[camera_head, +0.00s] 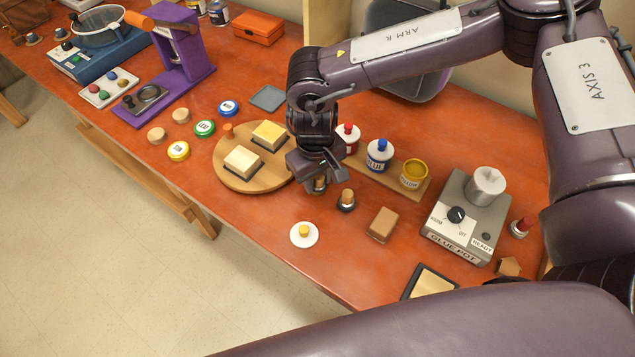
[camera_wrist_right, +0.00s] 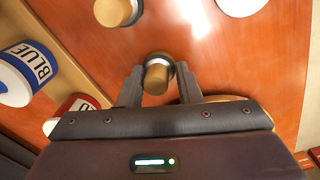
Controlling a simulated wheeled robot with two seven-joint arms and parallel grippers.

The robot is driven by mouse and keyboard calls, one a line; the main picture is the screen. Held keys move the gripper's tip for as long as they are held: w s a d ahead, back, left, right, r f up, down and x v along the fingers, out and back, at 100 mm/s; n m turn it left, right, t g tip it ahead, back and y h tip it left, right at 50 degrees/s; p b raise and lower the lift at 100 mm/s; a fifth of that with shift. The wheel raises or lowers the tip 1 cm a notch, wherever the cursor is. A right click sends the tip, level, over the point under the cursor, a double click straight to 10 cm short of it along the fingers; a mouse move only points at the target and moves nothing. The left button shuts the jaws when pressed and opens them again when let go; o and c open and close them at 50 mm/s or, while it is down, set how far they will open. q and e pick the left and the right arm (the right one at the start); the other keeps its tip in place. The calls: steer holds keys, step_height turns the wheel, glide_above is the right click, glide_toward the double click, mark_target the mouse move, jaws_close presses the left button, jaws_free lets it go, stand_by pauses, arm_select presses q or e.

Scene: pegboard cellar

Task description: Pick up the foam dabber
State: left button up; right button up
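A small piece with a round wooden handle and a pale and dark base, which looks like the foam dabber (camera_wrist_right: 157,77), stands between the fingers of my right gripper (camera_wrist_right: 160,86) in the wrist view. The fingers are apart, with a gap on each side of the handle. In the head view the right gripper (camera_head: 318,180) points down at the table and largely hides this dabber (camera_head: 320,185). A similar wooden-handled piece (camera_head: 347,198) stands just right of it; it also shows at the top of the wrist view (camera_wrist_right: 117,10). My left gripper is not in view.
A round wooden board (camera_head: 228,172) with two yellow-topped blocks lies left of the gripper. A wooden rack (camera_head: 386,185) with red, blue and yellow jars stands behind right. A white disc with a yellow knob (camera_head: 304,241), a brown block (camera_head: 382,225) and a glue pot (camera_head: 466,220) are nearby.

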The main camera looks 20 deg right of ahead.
steer(key=shift+c, duration=1.1)
steer(key=shift+r, duration=0.5)
step_height(320, 180, up, 9)
steer(key=shift+w+r+b, duration=0.1)
steer(key=shift+r+b, duration=0.05)
steer(key=shift+b, duration=1.1)
step_height(320, 180, up, 10)
glide_above(317, 177)
steer(key=shift+o, duration=1.4)
steer(key=shift+c, duration=1)
